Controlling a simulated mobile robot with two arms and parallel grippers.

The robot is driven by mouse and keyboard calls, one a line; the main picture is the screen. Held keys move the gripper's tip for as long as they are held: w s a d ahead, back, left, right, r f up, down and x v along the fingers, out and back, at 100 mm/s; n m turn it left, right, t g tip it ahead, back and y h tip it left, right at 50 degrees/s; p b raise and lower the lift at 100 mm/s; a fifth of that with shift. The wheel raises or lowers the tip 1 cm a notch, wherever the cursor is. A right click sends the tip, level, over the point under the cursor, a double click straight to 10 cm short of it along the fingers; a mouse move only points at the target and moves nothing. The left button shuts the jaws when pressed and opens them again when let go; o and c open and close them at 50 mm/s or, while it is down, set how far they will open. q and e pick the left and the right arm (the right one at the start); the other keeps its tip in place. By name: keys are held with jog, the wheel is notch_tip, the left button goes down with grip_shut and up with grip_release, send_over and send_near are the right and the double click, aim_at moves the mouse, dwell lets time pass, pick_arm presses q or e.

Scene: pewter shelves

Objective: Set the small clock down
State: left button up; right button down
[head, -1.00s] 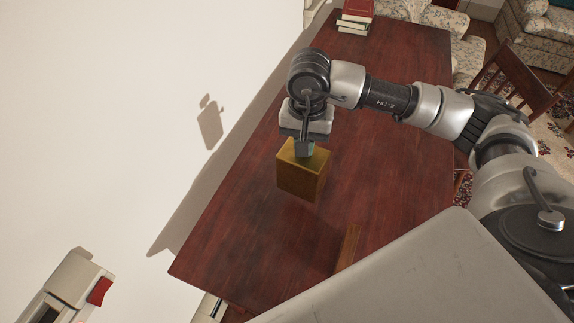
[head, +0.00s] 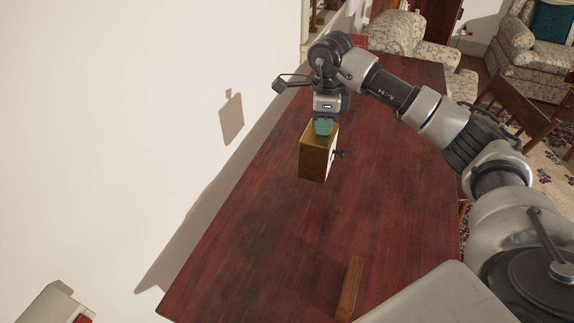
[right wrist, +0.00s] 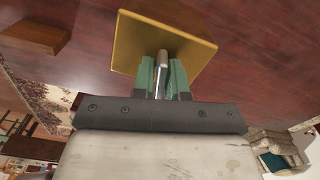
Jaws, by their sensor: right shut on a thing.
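The small clock (head: 314,158) is a yellow-brown box with a lighter face turned to the right and a dark knob at its side. My right gripper (head: 323,127) is shut on the top of the clock and holds it from above, over the dark red wooden table (head: 270,220). In the right wrist view the clock (right wrist: 190,45) lies beyond the green fingers (right wrist: 162,78), which grip a narrow light piece on its top. Whether the clock's underside touches the table is hard to tell. My left gripper is out of view.
A wooden block (head: 351,288) lies on the near part of the table; it also shows in the right wrist view (right wrist: 36,36). A white wall (head: 150,100) runs along the left. Wooden chairs and patterned armchairs (head: 395,33) stand beyond the right and far edges. Much of the tabletop is clear.

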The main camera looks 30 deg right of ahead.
jog(key=w+a+f+p, duration=0.2)
jog(key=a+f, duration=0.6)
jog(key=f, duration=0.1)
jog(key=shift+w, duration=0.1)
jog(key=c, duration=1.5)
grip_release()
jog(key=shift+f, duration=0.1)
jog(key=o, duration=0.4)
jog(key=shift+c, duration=0.2)
